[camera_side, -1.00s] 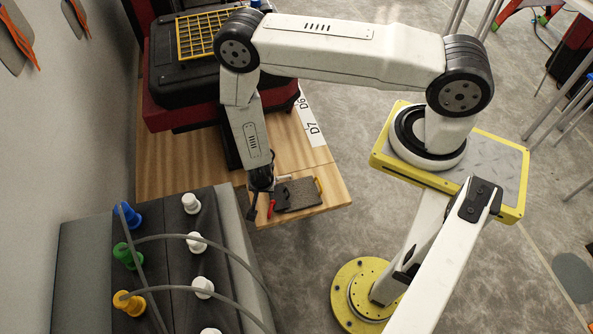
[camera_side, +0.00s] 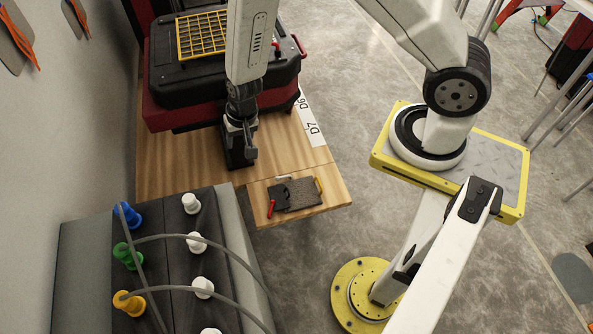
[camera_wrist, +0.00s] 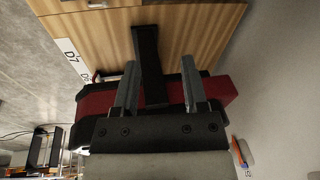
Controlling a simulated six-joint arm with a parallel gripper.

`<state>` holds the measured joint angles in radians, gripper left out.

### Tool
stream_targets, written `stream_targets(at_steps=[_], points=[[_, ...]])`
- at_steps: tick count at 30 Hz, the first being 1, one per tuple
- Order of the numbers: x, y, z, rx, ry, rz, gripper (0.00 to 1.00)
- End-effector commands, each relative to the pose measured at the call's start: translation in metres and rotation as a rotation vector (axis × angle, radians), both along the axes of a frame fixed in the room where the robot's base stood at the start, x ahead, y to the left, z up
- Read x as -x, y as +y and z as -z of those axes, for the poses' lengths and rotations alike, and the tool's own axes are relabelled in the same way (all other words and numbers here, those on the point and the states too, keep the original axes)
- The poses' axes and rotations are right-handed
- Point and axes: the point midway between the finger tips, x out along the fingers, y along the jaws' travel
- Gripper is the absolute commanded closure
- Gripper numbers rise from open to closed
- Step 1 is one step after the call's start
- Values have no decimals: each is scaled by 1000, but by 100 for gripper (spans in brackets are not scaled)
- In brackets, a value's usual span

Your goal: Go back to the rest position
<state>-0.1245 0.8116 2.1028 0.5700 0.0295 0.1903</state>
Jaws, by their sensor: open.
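My gripper (camera_side: 240,128) hangs above the wooden table (camera_side: 175,165) in the side view, in front of a red and black machine (camera_side: 170,112). In the wrist view its two grey fingers (camera_wrist: 157,85) are spread apart. A black upright post (camera_wrist: 147,50) shows between and beyond the fingers; I cannot tell how far off it is. Nothing is seen held between the fingers.
A dark flat block (camera_side: 303,194) with a red-handled part (camera_side: 271,208) lies at the table's front corner. A grey bench (camera_side: 160,240) with blue, green, yellow and white fittings and hoses stands front left. A wall is at left.

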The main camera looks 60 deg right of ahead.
Motion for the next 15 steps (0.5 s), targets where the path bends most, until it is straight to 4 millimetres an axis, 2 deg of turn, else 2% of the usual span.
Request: stream_targets(at_steps=[1, 3, 15], points=[[1, -2, -14, -1, -9, -30, 44], [4, -4, -30, 1, -16, -75, 44], [37, -21, -111, 44, -42, -323, 44]])
